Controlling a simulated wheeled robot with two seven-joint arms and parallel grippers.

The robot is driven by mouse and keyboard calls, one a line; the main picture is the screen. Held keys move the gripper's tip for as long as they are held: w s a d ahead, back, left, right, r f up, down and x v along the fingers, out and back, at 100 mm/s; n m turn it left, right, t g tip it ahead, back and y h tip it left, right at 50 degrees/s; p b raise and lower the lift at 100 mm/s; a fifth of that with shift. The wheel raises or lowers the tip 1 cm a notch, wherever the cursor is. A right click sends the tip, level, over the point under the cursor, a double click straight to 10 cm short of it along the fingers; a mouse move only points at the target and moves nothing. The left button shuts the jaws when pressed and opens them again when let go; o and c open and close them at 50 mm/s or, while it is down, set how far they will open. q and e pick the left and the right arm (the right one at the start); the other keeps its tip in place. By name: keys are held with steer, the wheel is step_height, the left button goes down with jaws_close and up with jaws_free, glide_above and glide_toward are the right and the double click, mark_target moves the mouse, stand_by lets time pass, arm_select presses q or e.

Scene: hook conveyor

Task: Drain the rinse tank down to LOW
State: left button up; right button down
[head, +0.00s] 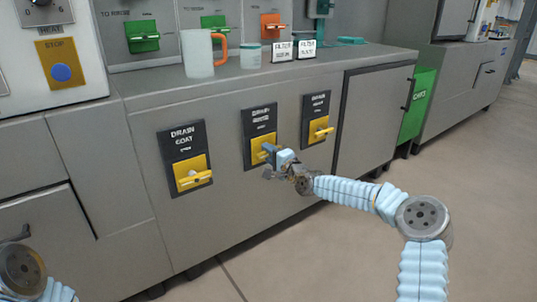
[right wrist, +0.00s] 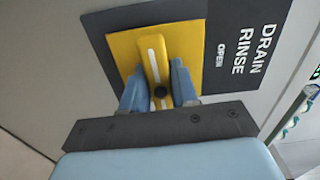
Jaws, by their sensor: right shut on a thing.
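The rinse drain valve is the middle one of three on the grey cabinet front. Its dark label panel (head: 259,118) tops a yellow plate (head: 258,143). In the right wrist view the label reads DRAIN RINSE, OPEN (right wrist: 240,50). The yellow handle (right wrist: 153,60), with a white stripe, lies roughly parallel to the label's lines, slightly tilted. My right gripper (right wrist: 158,88) has its blue fingers on both sides of the handle, shut on it. In the head view this gripper (head: 268,155) partly covers the valve. My left gripper is out of view. No tank level shows.
A drain valve marked COAT (head: 190,175) is on the left, and another drain valve (head: 318,130) is on the right. A mug with an orange handle (head: 198,55), a jar (head: 251,56) and two filter labels stand on the ledge. A blue STOP button (head: 62,73) is at upper left.

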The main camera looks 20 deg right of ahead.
steer(key=shift+f, duration=0.1)
steer(key=c, duration=1)
jaws_free()
steer(key=shift+o, duration=0.2)
steer(key=v, duration=1.4)
steer(key=shift+p, duration=0.45)
steer(key=shift+w, duration=0.1)
